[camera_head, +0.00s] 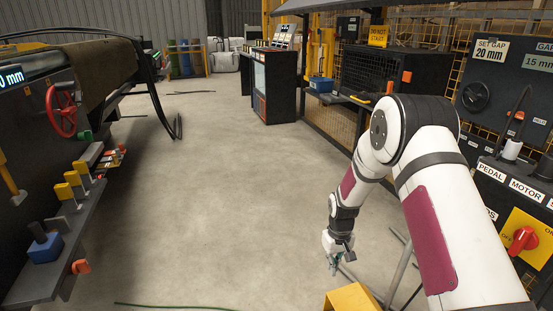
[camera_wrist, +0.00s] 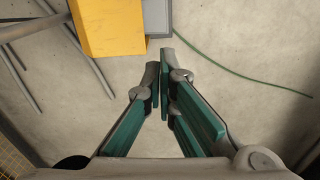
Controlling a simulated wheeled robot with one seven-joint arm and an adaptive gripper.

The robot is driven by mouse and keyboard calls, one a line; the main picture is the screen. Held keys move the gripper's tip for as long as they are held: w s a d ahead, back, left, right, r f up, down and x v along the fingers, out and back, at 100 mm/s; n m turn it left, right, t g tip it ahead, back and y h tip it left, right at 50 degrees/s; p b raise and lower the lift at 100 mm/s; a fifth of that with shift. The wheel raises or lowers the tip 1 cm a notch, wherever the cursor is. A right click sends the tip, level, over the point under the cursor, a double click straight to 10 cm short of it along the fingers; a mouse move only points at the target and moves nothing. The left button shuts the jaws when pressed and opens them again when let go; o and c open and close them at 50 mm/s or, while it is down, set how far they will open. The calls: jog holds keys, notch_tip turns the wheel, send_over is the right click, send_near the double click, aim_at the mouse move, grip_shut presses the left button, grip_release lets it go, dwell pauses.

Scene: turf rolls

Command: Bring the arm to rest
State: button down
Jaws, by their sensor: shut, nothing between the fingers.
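My arm reaches forward on the right side of the head view, its forearm hanging down toward the floor. My gripper (camera_head: 335,259) points down over bare concrete near a yellow box-like thing (camera_head: 352,298). In the wrist view my gripper (camera_wrist: 163,62) shows two green-padded fingers with their tips together. Nothing is held between them. The yellow thing also shows at the top of the wrist view (camera_wrist: 108,28), beyond the fingertips and apart from them, with a grey part beside it.
A control panel with a red switch (camera_head: 523,240) stands close on the right of my arm. A machine with a red handwheel (camera_head: 62,112) and a shelf edge lines the left. A dark cabinet (camera_head: 274,90) stands at the back. Thin rods and a green cord (camera_wrist: 240,72) lie on the floor. The middle floor is clear.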

jog(key=s+r+m, duration=0.1)
jog(key=s+r, duration=0.4)
jog(key=r, duration=0.5)
jog(key=s+d+r, duration=0.1)
jog(key=s+r, duration=0.5)
jog(key=r, duration=0.4)
jog(key=s+r+m, duration=0.1)
jog(key=s+r, duration=0.4)
jog(key=r, duration=0.6)
jog(key=s+r+m, duration=0.1)
jog(key=s+r, duration=0.2)
jog(key=s, duration=1.1)
jog(key=s+r, duration=0.3)
jog(key=s, duration=1.1)
notch_tip(320, 180, up, 28)
jog(key=t+p, duration=0.4)
jog(key=p, duration=2.2)
jog(key=shift+d, duration=0.25)
jog(key=shift+f, duration=0.1)
